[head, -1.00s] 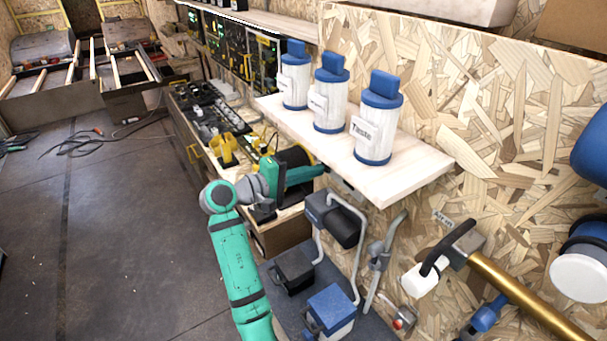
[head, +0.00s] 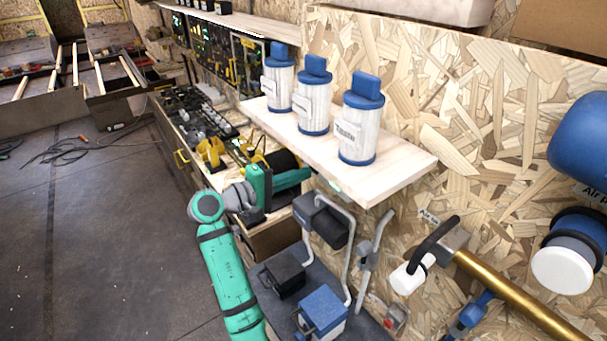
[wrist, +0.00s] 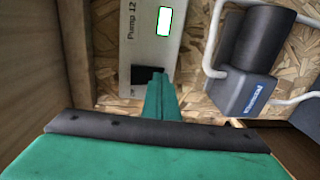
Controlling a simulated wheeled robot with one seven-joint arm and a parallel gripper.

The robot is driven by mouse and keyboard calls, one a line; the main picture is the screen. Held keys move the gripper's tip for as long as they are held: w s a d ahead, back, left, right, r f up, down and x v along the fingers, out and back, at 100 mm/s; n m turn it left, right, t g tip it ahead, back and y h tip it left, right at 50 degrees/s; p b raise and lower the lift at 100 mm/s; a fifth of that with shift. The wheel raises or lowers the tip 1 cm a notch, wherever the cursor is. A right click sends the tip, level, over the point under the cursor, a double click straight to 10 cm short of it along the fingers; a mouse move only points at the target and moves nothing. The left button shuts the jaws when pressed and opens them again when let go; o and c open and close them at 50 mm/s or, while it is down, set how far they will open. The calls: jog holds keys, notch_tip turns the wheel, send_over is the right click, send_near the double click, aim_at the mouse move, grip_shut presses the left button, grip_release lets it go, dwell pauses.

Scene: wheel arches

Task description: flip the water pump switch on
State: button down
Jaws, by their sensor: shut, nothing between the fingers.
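In the wrist view a pale panel (wrist: 143,45) lettered "Pump 12" is fixed to the wood-chip wall. A bright white rectangle with a green edge (wrist: 164,21) is in its upper part; I cannot tell whether this is a lamp or the switch. My gripper (wrist: 158,74) is shut and empty, its teal fingers ending in dark tips over the lower part of the panel, below the bright rectangle. I cannot tell whether the tips touch the panel, and they may hide a switch. In the head view my teal arm reaches under the shelf, and the panel is hidden.
A wooden shelf (head: 400,172) with several white-and-blue filter canisters (head: 361,130) overhangs this spot. A black-and-blue-grey pump with pale pipes (wrist: 243,93) is close to the right of my gripper. A wooden side (wrist: 25,75) stands at left. The floor (head: 100,230) at left is open.

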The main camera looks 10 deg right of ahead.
jog(key=f+v, duration=0.3)
jog(key=v, duration=1)
jog(key=shift+a, duration=0.2)
